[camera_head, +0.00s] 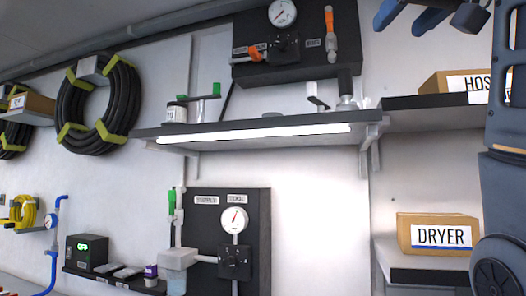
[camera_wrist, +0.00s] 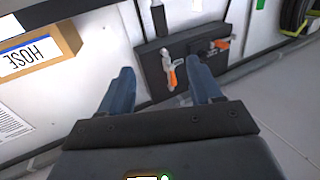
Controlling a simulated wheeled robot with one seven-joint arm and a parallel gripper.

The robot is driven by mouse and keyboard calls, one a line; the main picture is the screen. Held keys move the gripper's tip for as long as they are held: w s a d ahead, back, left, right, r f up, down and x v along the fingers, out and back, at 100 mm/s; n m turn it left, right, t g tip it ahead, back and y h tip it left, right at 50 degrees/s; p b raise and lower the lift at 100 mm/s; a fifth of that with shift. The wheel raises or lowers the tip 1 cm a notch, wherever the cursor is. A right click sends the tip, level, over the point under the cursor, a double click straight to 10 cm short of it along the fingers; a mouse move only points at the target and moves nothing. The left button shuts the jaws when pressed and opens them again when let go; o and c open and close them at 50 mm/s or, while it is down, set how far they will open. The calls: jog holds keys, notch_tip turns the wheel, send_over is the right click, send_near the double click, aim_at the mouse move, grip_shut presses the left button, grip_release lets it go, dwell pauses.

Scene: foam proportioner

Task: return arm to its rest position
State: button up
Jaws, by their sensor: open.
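My gripper (camera_wrist: 160,88) shows in the wrist view with its two blue fingers spread apart and nothing between them. In the head view, part of my gripper (camera_head: 428,12) shows at the top right edge, high in front of the wall and above the shelf with the HOSE box. My arm runs down the right edge of the head view. The gripper touches nothing that I can see. The wrist view is turned, with the HOSE box (camera_wrist: 40,55) at left and the dark upper panel (camera_wrist: 185,62) beyond the fingers.
A lit shelf (camera_head: 260,133) crosses the wall below the upper panel (camera_head: 297,45). A lower panel (camera_head: 255,195) carries a gauge and valves. The HOSE box (camera_head: 455,82) and DRYER box (camera_head: 437,235) stand on right shelves near my arm. Coiled hoses (camera_head: 97,105) hang at left.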

jog(key=w+f, duration=0.2)
jog(key=f, duration=0.2)
jog(key=w+f, duration=0.2)
jog(key=f, duration=0.1)
jog(key=w+f, duration=0.2)
jog(key=f, duration=0.2)
jog(key=shift+w+d+f, duration=0.15)
jog(key=shift+w+f, duration=0.15)
jog(key=shift+w, duration=0.1)
notch_tip(320, 180, down, 26)
jog(key=w+m+g, duration=0.1)
jog(key=w, duration=0.2)
jog(key=s+f+m+h, duration=0.1)
jog(key=s+f, duration=0.6)
jog(key=f, duration=0.5)
jog(key=s+f, duration=0.7)
jog(key=f, duration=0.5)
jog(key=s+f+g, duration=0.1)
jog(key=s+f, duration=0.6)
jog(key=s, duration=0.3)
jog(key=s+a+n+g, duration=0.1)
jog(key=s, duration=2.5)
jog(key=shift+r+h, duration=0.3)
jog(key=shift+r, duration=0.05)
